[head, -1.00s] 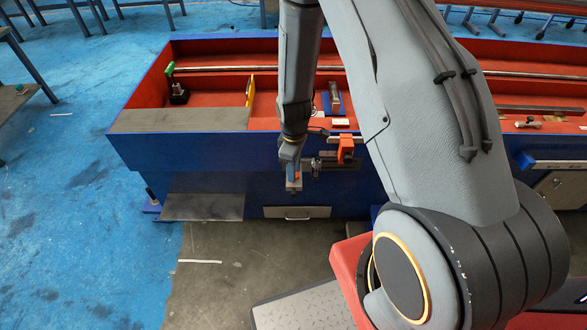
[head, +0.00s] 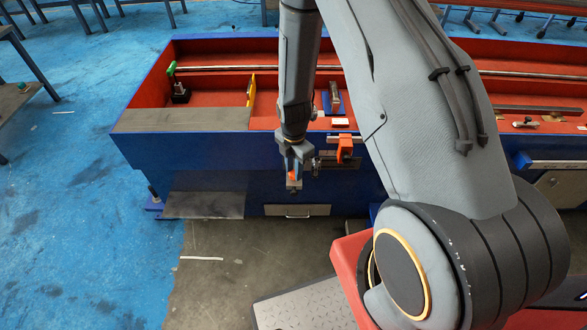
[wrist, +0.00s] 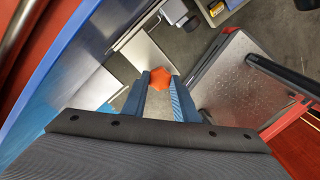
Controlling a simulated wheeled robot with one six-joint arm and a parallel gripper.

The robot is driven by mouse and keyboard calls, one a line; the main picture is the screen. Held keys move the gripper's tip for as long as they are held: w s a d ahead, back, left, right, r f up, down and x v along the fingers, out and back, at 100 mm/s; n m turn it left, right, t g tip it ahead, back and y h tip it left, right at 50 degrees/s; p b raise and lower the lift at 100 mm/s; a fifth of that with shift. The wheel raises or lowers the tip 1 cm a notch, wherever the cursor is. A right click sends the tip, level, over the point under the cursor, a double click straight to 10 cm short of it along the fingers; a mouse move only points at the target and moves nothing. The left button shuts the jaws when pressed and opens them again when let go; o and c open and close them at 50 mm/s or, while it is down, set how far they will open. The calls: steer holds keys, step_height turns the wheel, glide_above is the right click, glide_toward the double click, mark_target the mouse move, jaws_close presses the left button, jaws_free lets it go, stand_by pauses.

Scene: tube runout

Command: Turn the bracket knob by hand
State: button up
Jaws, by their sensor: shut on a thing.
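My gripper (head: 293,176) hangs at the front of the blue-sided red machine (head: 215,152), left of its middle. In the wrist view its two blue-grey fingers (wrist: 160,85) close around an orange-red lobed knob (wrist: 161,77). The knob also shows as a small orange spot between the fingers in the head view (head: 294,175). The fingers hide its sides. The bracket part behind the knob is largely hidden by my gripper.
An orange clamp block (head: 345,148) sits on a dark rail just right of my gripper.

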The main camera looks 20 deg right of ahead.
steer(key=shift+w, duration=0.1)
steer(key=o, duration=0.8)
steer(key=shift+r, duration=0.15)
steer(key=shift+r+p, duration=0.75)
steer(key=shift+r, duration=0.15)
